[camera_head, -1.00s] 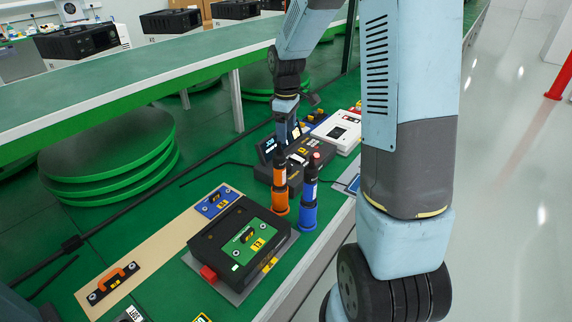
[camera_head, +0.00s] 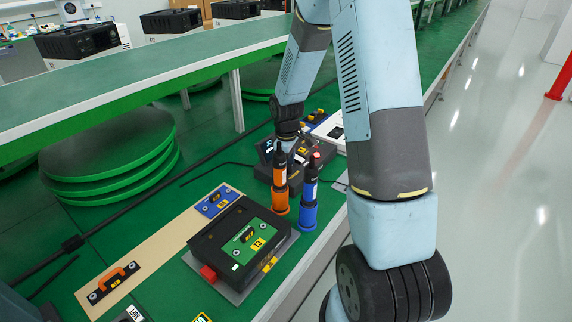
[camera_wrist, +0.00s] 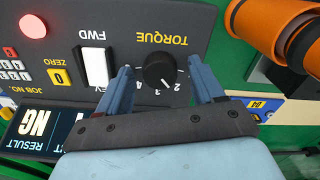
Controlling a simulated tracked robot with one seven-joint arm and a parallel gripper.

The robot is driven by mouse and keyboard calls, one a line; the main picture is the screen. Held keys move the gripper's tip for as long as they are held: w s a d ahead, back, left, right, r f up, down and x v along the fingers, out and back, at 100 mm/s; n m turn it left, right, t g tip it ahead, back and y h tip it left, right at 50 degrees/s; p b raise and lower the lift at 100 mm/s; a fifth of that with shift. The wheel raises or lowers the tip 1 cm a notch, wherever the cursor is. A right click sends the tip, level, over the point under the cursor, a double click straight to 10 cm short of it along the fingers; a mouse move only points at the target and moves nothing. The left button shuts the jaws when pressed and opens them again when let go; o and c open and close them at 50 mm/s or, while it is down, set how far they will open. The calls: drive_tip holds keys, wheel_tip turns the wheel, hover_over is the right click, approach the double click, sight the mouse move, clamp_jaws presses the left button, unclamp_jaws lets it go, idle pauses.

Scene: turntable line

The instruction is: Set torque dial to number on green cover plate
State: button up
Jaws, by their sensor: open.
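The torque dial (camera_wrist: 158,70) is a round black knob with a white mark, under the upside-down word TORQUE in the wrist view. Some scale numerals show below it; the finger and gripper body hide others, and I cannot tell its exact setting. My gripper (camera_wrist: 160,80) is open, one finger on each side of the dial, with no clear contact visible. In the head view the dial's dark controller (camera_head: 267,173) is partly hidden by my arm and the drivers. The green cover plate (camera_head: 240,245) lies on a black box and bears a yellow number label (camera_head: 258,244), too small to read surely.
An orange driver (camera_head: 281,190) and a blue driver (camera_head: 308,205) stand upright in front of the controller. The orange one also shows in the wrist view (camera_wrist: 262,28). A white device (camera_head: 330,132) lies behind.

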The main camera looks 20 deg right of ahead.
drive_tip(key=shift+f, duration=0.1)
drive_tip(key=shift+c, duration=0.3)
drive_tip(key=c, duration=1)
drive_tip(key=m, duration=0.5)
drive_tip(key=shift+m, duration=2.4)
